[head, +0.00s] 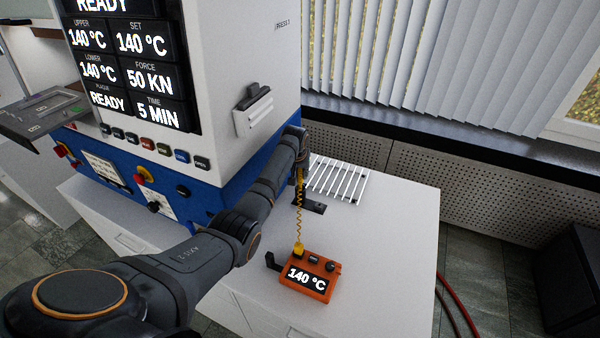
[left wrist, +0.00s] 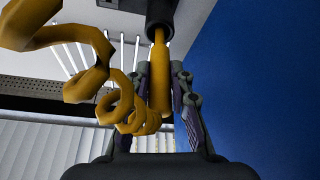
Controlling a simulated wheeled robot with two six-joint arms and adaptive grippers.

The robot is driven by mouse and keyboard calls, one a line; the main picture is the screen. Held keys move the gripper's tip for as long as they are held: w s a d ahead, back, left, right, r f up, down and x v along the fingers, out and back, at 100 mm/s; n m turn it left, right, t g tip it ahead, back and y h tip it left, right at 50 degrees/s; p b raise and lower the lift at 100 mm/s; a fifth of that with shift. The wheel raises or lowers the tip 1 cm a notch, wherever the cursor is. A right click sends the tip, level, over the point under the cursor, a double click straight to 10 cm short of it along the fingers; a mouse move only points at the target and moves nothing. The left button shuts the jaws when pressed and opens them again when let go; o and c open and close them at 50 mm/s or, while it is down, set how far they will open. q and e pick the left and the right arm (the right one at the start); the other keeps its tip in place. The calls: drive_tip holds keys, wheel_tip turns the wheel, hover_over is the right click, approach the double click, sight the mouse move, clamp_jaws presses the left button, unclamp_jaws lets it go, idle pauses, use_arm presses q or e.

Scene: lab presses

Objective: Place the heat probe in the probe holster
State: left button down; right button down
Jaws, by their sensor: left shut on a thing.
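The heat probe (left wrist: 159,85) is yellow and stands between the two fingers of my left gripper (left wrist: 161,74) in the left wrist view. A dark cylinder (left wrist: 160,14) sits at the probe's far end; I cannot tell whether it belongs to the probe or to a holder. In the head view my left gripper (head: 301,170) is beside the press's lower right corner, mostly hidden by my arm. A coiled yellow cord (head: 299,212) runs down from it to the orange meter (head: 309,279), which reads 140 °C. I cannot clearly make out the holster. My right gripper is not in view.
The lab press (head: 240,60) stands close on the left. A black flat piece (head: 312,206) and a white slatted rack (head: 338,181) lie on the white table (head: 385,235). The table's right side is clear. A red hose (head: 458,305) hangs beyond the edge.

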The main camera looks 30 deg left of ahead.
use_arm(q)
drive_tip(key=shift+f, duration=0.1)
drive_tip(key=c, duration=1.2)
unclamp_jaws()
drive_tip(key=b+v, duration=0.1)
drive_tip(key=v, duration=1.1)
drive_tip(key=shift+d, duration=0.1)
